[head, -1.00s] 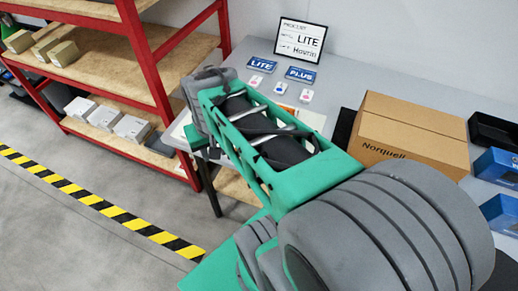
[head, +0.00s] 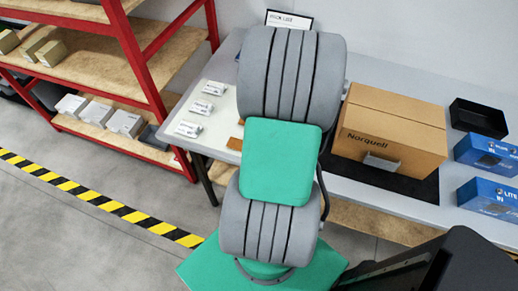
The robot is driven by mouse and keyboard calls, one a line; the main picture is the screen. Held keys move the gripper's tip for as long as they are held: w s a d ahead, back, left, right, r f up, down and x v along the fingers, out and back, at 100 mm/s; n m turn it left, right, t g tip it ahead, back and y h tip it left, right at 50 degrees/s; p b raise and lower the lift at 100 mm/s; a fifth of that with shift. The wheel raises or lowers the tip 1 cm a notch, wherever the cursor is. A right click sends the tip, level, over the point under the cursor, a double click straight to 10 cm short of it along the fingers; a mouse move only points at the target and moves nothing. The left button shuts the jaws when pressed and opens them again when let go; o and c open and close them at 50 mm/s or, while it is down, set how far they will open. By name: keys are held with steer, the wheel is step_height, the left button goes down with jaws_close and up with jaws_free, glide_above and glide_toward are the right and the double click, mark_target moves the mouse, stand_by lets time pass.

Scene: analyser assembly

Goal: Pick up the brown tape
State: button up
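I cannot pick out the brown tape for certain. A small brown-orange patch (head: 235,143) shows on the table just left of my arm, partly hidden by it, and I cannot tell what it is. My arm stands upright in the middle of the head view and covers part of the table. My gripper does not show; it is hidden or out of frame.
A cardboard box (head: 385,127) stands on a black mat on the grey table (head: 415,205). Right of it are a black tray (head: 478,118) and two blue boxes (head: 487,152). Small white packs (head: 201,108) lie left. A red-framed shelf (head: 150,75) stands further left.

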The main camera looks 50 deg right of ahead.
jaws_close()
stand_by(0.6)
